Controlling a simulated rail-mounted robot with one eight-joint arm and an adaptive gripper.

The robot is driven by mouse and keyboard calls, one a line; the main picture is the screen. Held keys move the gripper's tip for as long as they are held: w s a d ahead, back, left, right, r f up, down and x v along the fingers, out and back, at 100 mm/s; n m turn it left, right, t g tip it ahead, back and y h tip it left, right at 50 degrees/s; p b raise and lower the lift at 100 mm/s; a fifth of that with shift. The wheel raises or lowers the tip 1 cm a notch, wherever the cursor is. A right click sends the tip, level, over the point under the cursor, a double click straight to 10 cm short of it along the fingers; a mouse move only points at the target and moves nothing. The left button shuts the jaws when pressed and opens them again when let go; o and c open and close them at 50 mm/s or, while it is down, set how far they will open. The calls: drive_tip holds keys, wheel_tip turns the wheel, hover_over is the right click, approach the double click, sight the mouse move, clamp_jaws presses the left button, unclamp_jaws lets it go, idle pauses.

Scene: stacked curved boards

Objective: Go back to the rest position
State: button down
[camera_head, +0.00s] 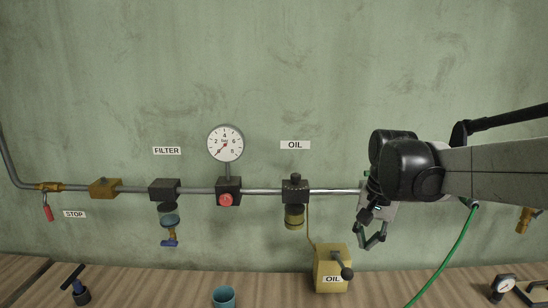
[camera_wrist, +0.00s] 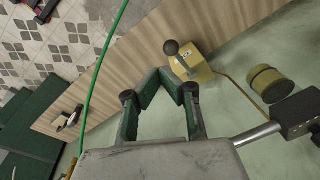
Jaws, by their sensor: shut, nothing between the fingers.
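My gripper (camera_head: 374,240) hangs below my dark wrist at the right, in front of the green wall and just right of the oil unit (camera_head: 294,205). It is shut and empty. In the wrist view my gripper (camera_wrist: 162,84) points toward the wooden bench (camera_wrist: 135,65), with the yellow oil box (camera_wrist: 197,63) just beyond the fingers. The fingers appear apart from the box. Part of the pipe line is hidden behind my arm.
The pipe (camera_head: 260,191) runs along the wall with a filter (camera_head: 165,190), a round gauge (camera_head: 225,143) and a red knob (camera_head: 225,200). The oil box (camera_head: 332,270), a teal cup (camera_head: 223,297) and a small gauge (camera_head: 503,284) stand on the bench. A green hose (camera_head: 445,262) hangs at right.

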drive_tip(key=s+a+f+n+t+b, duration=0.1)
drive_tip(key=s+f+n+t, duration=0.1)
drive_tip(key=s, duration=0.7)
drive_tip(key=s+a+f+n+t+b, duration=0.1)
drive_tip(key=s+f+n+t+b, duration=0.1)
drive_tip(key=s, duration=0.7)
drive_tip(key=shift+s+f+n+t, duration=0.3)
drive_tip(key=shift+f+n+t, duration=0.5)
drive_tip(key=shift+t, duration=0.1)
drive_tip(key=c, duration=2.4)
unclamp_jaws()
drive_tip(key=shift+c, duration=0.2)
